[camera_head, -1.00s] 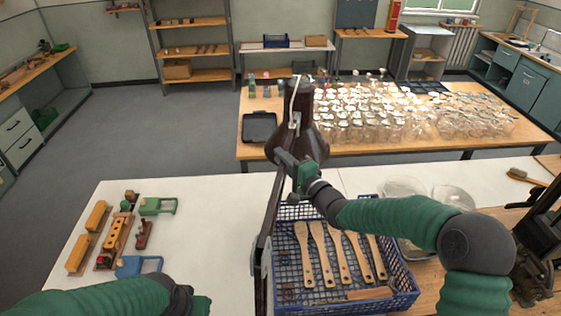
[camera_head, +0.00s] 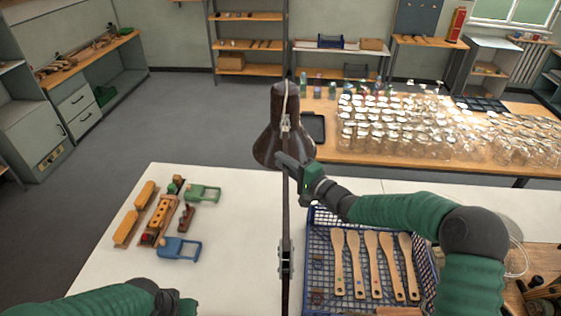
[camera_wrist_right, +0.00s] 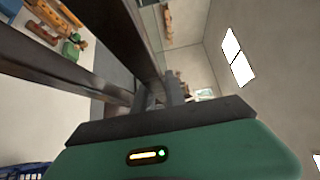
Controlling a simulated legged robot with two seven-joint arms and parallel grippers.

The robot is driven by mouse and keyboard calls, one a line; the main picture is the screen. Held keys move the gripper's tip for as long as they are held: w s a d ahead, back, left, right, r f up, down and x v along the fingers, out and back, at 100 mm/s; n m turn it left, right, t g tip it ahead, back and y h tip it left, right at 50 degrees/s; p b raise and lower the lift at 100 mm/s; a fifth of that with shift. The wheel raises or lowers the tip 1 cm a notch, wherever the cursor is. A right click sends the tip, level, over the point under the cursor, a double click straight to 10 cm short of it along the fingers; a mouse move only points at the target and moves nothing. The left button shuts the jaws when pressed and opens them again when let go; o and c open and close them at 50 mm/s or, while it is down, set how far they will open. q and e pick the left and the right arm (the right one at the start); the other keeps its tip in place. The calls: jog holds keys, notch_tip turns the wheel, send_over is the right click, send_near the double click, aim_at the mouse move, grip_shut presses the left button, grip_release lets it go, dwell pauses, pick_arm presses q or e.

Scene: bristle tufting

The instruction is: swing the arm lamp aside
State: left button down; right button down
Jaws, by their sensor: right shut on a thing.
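The arm lamp has a dark brown shade (camera_head: 284,128) and a dark upright arm (camera_head: 286,225) running down to the bottom edge, just left of the blue basket. My right gripper (camera_head: 288,166) is shut on the lamp's arm just below the shade. In the right wrist view, dark lamp bars (camera_wrist_right: 70,52) cross close in front of the gripper (camera_wrist_right: 155,98); the exact contact is hard to see. My left gripper (camera_head: 178,300) is low at the bottom edge, away from the lamp; its fingers are not clear.
The blue basket (camera_head: 320,222) holds several wooden paddle brushes (camera_head: 372,262). Toy vehicles (camera_head: 158,215) stand on the white table (camera_head: 235,245) at the left. Several clear jars (camera_head: 400,125) crowd the wooden table behind. White tabletop between toys and lamp is clear.

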jog(key=shift+s+f, duration=0.1)
jog(key=shift+f, duration=0.35)
jog(key=c, duration=1.4)
grip_release()
jog(key=shift+c, duration=0.2)
jog(key=shift+o, duration=0.3)
jog(key=shift+d+r, duration=0.1)
jog(key=shift+r, duration=0.1)
jog(key=shift+d, duration=0.1)
jog(key=shift+s+d, duration=0.2)
jog(key=shift+s, duration=0.05)
jog(key=b+v, duration=0.4)
jog(key=v, duration=1.2)
jog(key=shift+d+b, duration=0.15)
jog(key=shift+b, duration=0.25)
